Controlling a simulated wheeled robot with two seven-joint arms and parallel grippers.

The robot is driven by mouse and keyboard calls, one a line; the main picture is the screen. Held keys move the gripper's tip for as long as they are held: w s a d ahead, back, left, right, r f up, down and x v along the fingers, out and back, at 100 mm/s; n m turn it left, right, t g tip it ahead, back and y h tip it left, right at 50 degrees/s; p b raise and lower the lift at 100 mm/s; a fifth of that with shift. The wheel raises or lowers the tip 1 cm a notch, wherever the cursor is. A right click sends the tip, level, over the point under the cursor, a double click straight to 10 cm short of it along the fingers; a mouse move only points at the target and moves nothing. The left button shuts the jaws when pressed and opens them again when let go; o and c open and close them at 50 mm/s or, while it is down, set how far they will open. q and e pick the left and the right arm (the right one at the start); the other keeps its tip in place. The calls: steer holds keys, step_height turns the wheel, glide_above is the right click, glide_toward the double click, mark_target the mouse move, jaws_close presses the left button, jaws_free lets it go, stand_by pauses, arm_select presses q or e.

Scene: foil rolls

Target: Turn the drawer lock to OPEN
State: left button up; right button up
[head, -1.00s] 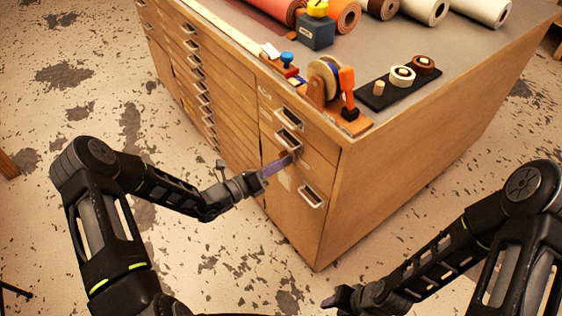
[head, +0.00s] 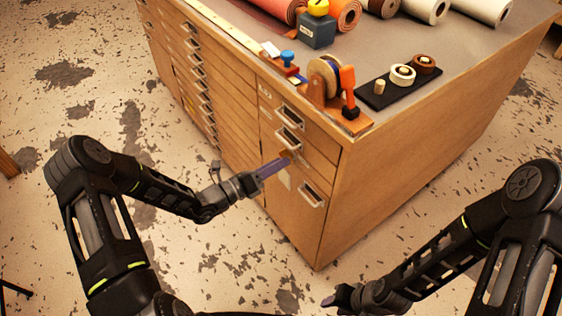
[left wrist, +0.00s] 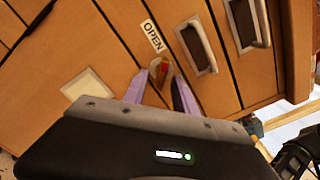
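The drawer lock (left wrist: 161,70) is a round plate with a small red-orange knob on the wooden cabinet's front. A white OPEN label (left wrist: 152,36) sits beside it, upper left in the left wrist view. My left gripper (left wrist: 160,82) is open, its two purple fingers on either side of the knob with gaps visible. I cannot tell exactly where the knob points. In the head view my left gripper (head: 288,162) reaches the cabinet front, and its fingers mostly hide the lock. My right gripper (head: 330,301) is low in the head view, away from the cabinet; its finger opening is unclear.
The cabinet (head: 395,185) has several drawers with metal handles; one handle (head: 312,195) is near the lock. A tape dispenser (head: 325,80), a black tray (head: 375,98) and foil rolls (head: 430,10) stand on top. The floor around is clear.

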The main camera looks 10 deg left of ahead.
arm_select(q)
steer(key=v, duration=0.6)
steer(key=shift+s, duration=0.2)
